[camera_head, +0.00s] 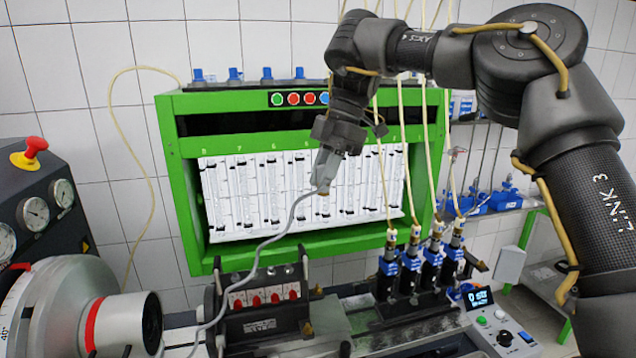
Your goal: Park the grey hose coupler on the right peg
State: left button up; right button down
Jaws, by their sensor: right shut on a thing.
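My right gripper (325,178) hangs pointing down in front of the green-framed panel, at mid-picture. I cannot tell for certain whether these posts are the pegs. The coupler is well above them and apart. My left gripper is out of view.
Several blue-and-black injectors (411,262) with brass tops and pale hoses stand to the right of the block. A control box with a display (495,318) is at lower right. A large grey cylinder (75,305) and a gauge panel (38,212) fill the left side.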

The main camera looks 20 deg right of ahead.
jog(key=s+a+b, duration=0.2)
jog(key=s+b, duration=0.7)
jog(key=s, duration=0.7)
jog(key=shift+s+a+b, duration=0.2)
jog(key=shift+s+b, duration=0.1)
jog(key=shift+b, duration=0.05)
